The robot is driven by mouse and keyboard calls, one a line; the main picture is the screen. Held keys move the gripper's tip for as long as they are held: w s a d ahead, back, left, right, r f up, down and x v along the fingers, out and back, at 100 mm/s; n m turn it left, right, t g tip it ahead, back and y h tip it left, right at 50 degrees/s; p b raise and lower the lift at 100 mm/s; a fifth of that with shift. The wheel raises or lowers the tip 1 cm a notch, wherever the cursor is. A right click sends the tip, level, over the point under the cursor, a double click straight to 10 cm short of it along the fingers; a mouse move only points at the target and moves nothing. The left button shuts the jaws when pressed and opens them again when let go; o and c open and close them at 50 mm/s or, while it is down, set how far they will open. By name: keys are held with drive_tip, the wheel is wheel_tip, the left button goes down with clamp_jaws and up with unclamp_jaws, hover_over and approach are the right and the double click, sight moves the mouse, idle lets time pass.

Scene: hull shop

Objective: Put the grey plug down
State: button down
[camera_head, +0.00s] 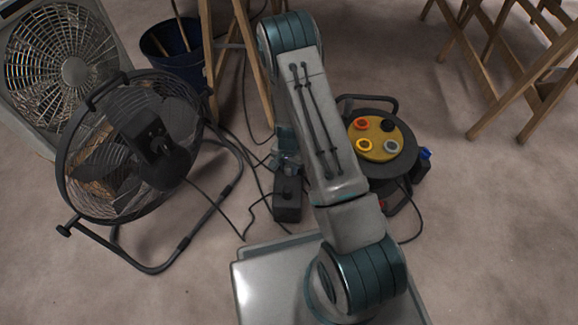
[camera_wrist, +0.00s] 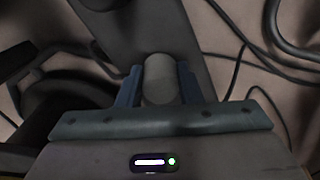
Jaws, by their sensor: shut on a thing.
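In the wrist view my gripper (camera_wrist: 159,88) has its two blue fingers closed on the sides of a rounded grey plug (camera_wrist: 160,72). A dark power strip (camera_wrist: 165,25) runs just beyond the plug; I cannot tell whether the plug touches it. In the head view the strip (camera_head: 288,205) lies on the floor left of my forearm. My gripper (camera_head: 287,162) is low over its far end. The plug cannot be made out in that view.
A cable reel (camera_head: 402,168) with a yellow socket face stands right of my arm, a blue plug (camera_head: 426,154) at its side. A black fan (camera_head: 150,145) stands left, near a box fan (camera_head: 72,70) and a dark blue bucket (camera_head: 178,60). Cables cross the floor around the strip.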

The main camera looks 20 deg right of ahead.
drive_tip(key=shift+f, duration=0.2)
drive_tip(key=c, duration=1)
unclamp_jaws()
drive_tip(key=shift+r, duration=0.1)
wheel_tip(320, 180, up, 12)
drive_tip(key=p, duration=0.5)
drive_tip(key=shift+r, duration=0.25)
